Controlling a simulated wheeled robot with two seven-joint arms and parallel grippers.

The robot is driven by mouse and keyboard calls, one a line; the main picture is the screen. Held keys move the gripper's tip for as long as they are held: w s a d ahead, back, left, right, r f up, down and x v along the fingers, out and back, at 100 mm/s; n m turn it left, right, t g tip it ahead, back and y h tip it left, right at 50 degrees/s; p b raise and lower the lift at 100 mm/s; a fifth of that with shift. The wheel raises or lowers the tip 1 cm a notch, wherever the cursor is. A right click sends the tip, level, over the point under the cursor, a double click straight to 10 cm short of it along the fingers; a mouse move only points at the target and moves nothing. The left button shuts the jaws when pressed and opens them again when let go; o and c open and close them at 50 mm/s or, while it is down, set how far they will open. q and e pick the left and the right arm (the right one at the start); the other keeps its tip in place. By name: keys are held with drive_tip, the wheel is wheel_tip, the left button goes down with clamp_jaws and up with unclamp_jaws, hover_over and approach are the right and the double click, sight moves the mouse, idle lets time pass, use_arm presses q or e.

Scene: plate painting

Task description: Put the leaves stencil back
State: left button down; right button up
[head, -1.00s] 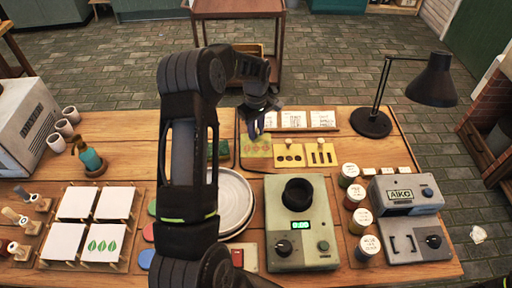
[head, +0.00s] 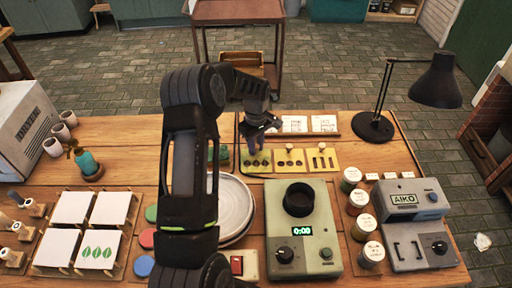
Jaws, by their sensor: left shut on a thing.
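The leaves stencil (head: 256,163) is a yellow plate with dark leaf-shaped cut-outs. It is at the left end of the stencil row at the back of the table, beside a stencil with round holes (head: 290,161) and one with bar slots (head: 323,160). My left gripper (head: 252,149) is directly above the leaves stencil, shut on it from above; its fingers hide the grip point. The stencil looks level with its neighbours, but I cannot tell whether it rests fully on the surface. My right gripper is not in view.
White plates (head: 232,205) lie partly behind my left arm. A green scale (head: 303,232) stands in front of the stencils. Paint jars (head: 357,200), a grey AIKO device (head: 405,199) and a black lamp (head: 373,127) stand to the right. A white tile with green leaves (head: 97,250) is front left.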

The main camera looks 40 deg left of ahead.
use_arm(q)
drive_tip(key=shift+f, duration=0.1)
drive_tip(key=shift+f, duration=0.15)
drive_tip(key=c, duration=1.2)
unclamp_jaws()
drive_tip(key=shift+c, duration=0.2)
drive_tip(key=shift+r, duration=0.2)
drive_tip(key=shift+r, duration=0.25)
wheel_tip(320, 180, up, 12)
drive_tip(key=p, duration=0.6)
drive_tip(key=shift+f, duration=0.2)
